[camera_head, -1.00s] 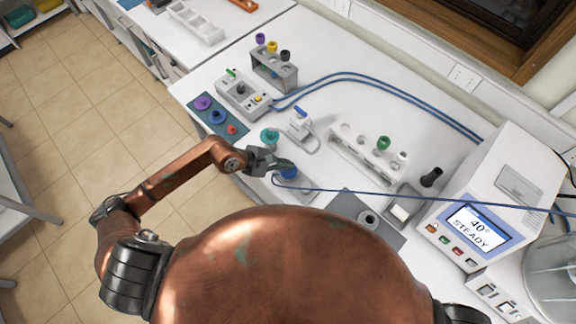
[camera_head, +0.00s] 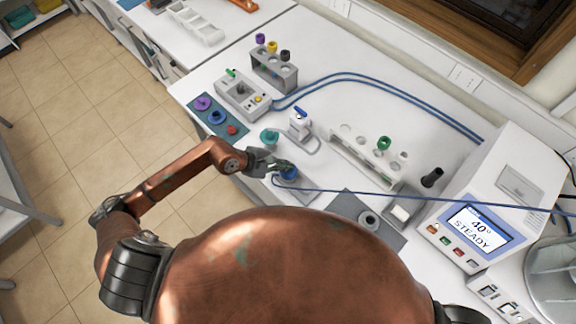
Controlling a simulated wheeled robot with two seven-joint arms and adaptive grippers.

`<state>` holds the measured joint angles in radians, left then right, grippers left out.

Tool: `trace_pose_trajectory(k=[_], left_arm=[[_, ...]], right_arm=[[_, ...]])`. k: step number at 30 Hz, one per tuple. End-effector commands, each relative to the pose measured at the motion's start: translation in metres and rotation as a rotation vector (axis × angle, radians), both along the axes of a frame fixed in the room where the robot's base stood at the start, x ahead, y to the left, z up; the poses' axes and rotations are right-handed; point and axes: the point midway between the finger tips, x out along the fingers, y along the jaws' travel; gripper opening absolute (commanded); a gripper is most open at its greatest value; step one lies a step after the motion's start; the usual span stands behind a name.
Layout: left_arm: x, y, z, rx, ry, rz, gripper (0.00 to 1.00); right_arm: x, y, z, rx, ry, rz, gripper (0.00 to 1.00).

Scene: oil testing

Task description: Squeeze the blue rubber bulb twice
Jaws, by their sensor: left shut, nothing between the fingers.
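My right gripper is not in view.
A display unit (camera_head: 478,228) reading "40° STEADY" stands at right.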

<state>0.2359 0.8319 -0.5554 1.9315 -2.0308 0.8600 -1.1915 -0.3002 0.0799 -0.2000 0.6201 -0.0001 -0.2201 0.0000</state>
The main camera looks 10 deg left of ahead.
Motion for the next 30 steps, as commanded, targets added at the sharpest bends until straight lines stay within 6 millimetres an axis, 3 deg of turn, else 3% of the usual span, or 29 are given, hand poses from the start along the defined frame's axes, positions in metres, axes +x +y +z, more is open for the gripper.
trace_pose_trajectory(k=[12, 23, 30], left_arm=[[0.0, 0.001, 0.023, 0.002, 0.0, 0.0, 0.0], [0.0, 0.001, 0.024, 0.001, 0.0, 0.001, 0.0], [0.001, 0.0, 0.039, 0.0, -0.001, 0.0, 0.0]], right_arm=[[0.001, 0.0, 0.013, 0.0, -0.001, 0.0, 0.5], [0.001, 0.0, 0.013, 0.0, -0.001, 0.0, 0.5], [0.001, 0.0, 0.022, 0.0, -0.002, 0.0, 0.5]])
